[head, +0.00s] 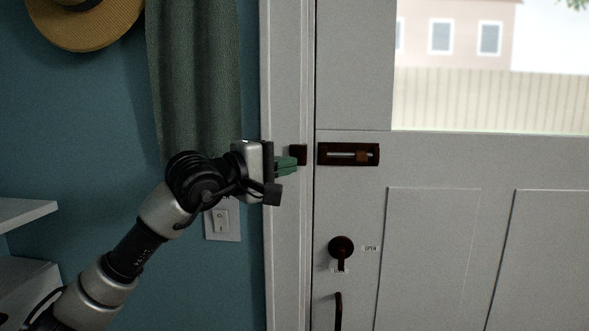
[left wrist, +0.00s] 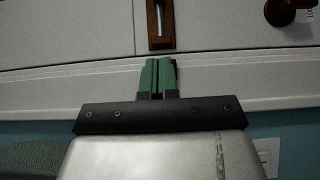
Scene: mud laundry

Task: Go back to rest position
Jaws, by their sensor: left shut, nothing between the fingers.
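My left gripper (head: 290,164) reaches in from the left in the head view, in front of the door frame. Its green fingers are shut together with nothing between them, and they also show in the left wrist view (left wrist: 157,70). The fingertips are beside the dark catch (head: 299,154) on the frame; whether they touch it cannot be told. The dark slide bolt (head: 348,154) is on the white door, right of the catch and apart from the fingers. Its knob (head: 362,156) sits at the right of the slot. My right gripper is not in view.
The white door (head: 435,240) has a dark round knob (head: 341,247) and a window. A green cloth (head: 195,80) and a straw hat (head: 84,28) hang on the blue wall. A light switch (head: 221,221) is behind my arm. White shelves (head: 25,211) are at the left.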

